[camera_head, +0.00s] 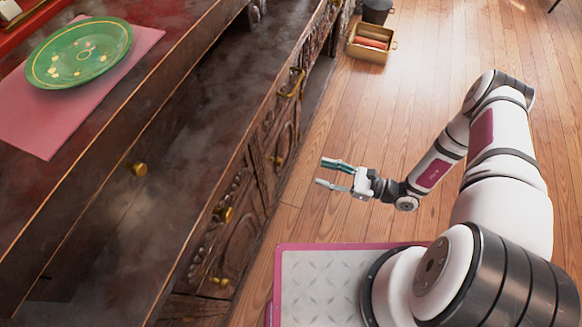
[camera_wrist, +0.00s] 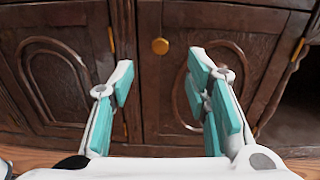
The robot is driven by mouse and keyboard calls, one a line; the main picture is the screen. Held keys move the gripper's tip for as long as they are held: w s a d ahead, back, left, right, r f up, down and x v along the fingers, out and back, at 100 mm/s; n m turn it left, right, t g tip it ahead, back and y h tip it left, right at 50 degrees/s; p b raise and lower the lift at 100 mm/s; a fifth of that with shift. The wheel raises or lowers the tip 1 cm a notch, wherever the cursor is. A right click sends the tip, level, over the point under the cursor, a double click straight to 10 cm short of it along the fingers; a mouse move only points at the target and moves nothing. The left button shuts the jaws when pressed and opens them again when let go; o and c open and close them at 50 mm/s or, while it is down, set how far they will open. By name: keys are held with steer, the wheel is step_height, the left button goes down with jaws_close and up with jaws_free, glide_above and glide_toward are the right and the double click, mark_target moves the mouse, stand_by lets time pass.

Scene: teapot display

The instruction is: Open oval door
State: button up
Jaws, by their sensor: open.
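The oval door (camera_head: 287,140) is a dark brown wooden cabinet door with a carved oval panel. It also fills the right middle of the wrist view (camera_wrist: 224,60) and looks closed. Its brass knob (camera_wrist: 160,46) is near the door's upper left; the knob shows in the head view too (camera_head: 278,160). My gripper (camera_head: 322,173) is open and empty, to the right of the cabinet front, with its fingers pointing at it. In the wrist view the teal-padded fingers (camera_wrist: 165,85) are spread, with the knob above the gap and apart from them. The fingers hide part of the oval panel.
A green plate (camera_head: 80,52) lies on top. A box (camera_head: 371,43) stands farther back. Wooden floor (camera_head: 420,85) is clear.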

steer(key=f+b+x, duration=0.1)
steer(key=b+x, duration=0.1)
steer(key=x, duration=1.1)
steer(key=shift+a+f+m+t+b, duration=0.2)
steer(key=shift+m+t+b, duration=0.1)
steer(key=shift+b, duration=0.1)
steer(key=shift+w, duration=0.1)
steer(key=shift+c, duration=0.3)
jaws_close()
